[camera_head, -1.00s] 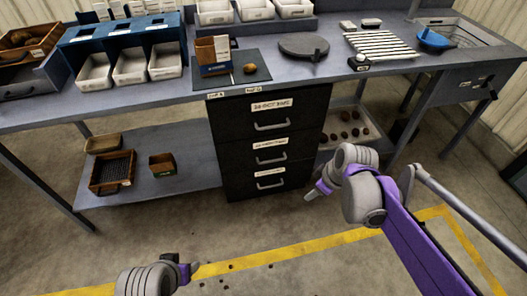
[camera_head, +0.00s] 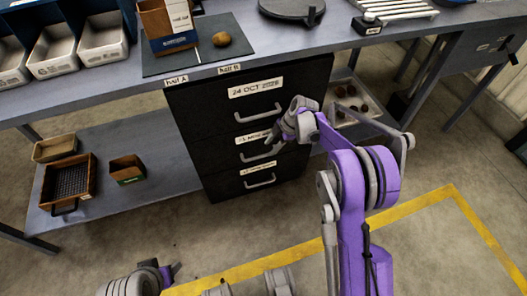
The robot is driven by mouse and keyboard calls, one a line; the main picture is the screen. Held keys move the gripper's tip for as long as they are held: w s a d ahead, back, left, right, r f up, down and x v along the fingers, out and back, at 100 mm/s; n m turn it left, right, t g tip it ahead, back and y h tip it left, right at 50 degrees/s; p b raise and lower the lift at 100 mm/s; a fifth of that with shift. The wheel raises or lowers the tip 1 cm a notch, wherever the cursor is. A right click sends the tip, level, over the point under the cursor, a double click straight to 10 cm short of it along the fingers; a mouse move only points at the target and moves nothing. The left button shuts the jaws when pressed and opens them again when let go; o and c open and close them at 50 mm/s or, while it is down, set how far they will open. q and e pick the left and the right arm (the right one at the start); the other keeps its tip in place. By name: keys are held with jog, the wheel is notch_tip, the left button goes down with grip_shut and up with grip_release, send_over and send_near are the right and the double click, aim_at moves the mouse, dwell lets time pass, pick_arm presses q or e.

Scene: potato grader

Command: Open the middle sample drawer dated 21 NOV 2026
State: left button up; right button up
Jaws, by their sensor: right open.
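The dark drawer cabinet (camera_head: 215,160) stands under the bench with three drawers, which look shut. The top drawer's label (camera_head: 256,87) reads 24 OCT 2026. The middle drawer's label (camera_head: 252,137) is small and partly covered by my gripper; I make out only a month like NOV. Its bar handle (camera_head: 257,156) lies just below. My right gripper (camera_head: 277,138) is open at the middle drawer's front, close above the right part of that handle; whether it touches is unclear. My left gripper (camera_head: 170,271) is low at the bottom left, away from the cabinet, its opening unclear.
The bottom drawer has its own handle (camera_head: 260,182). The bench top (camera_head: 120,95) overhangs the cabinet and carries a dark mat (camera_head: 165,64) with a potato (camera_head: 221,39). A tray of potatoes (camera_head: 378,112) sits on the shelf right of the cabinet. The floor in front is clear.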

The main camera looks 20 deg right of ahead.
aim_at(265, 156)
jog(key=b+x, duration=0.1)
jog(key=x, duration=0.4)
jog(key=shift+w+a+f, duration=0.1)
jog(key=shift+w+f, duration=0.05)
jog(key=shift+f, duration=0.15)
grip_shut()
dwell(1.0)
